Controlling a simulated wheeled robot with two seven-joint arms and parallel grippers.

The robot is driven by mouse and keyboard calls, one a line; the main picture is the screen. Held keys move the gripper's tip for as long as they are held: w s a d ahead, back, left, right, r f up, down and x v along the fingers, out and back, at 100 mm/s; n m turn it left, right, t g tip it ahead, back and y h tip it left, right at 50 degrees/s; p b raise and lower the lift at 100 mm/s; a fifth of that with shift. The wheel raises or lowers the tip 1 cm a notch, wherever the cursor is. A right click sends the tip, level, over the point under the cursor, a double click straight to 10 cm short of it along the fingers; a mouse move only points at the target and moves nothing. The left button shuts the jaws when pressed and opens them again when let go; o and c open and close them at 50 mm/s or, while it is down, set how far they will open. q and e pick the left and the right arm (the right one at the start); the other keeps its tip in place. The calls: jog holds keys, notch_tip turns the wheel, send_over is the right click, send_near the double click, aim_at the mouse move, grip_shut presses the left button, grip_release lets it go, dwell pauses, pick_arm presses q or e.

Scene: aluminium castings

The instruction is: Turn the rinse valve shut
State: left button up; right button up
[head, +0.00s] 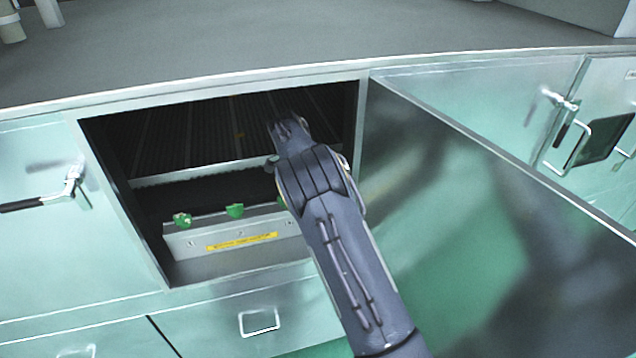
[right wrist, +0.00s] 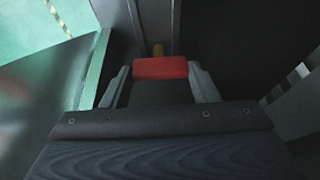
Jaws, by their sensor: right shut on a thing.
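The rinse valve shows only as a red handle (right wrist: 160,68) in the right wrist view, with a small brass-coloured piece behind it. The fingers of my right gripper (right wrist: 158,82) stand on either side of the red handle and are shut on it. In the head view my right arm reaches into the open cabinet, and the hand (head: 290,130) is at its dark upper right part. The red handle cannot be seen in the head view; how far it is turned is not clear. My left gripper is not in view.
The open cabinet door (head: 470,210) stands to the right of my arm. Below the hand, a grey box (head: 205,245) carries green knobs (head: 235,210) and a yellow label. Closed doors with handles (head: 72,185) flank the opening. The grey top (head: 250,55) is mostly clear.

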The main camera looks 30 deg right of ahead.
dwell(0.4)
jog(key=o, duration=1)
jog(key=b+v, duration=0.1)
jog(key=v, duration=0.7)
jog(key=shift+f, duration=0.15)
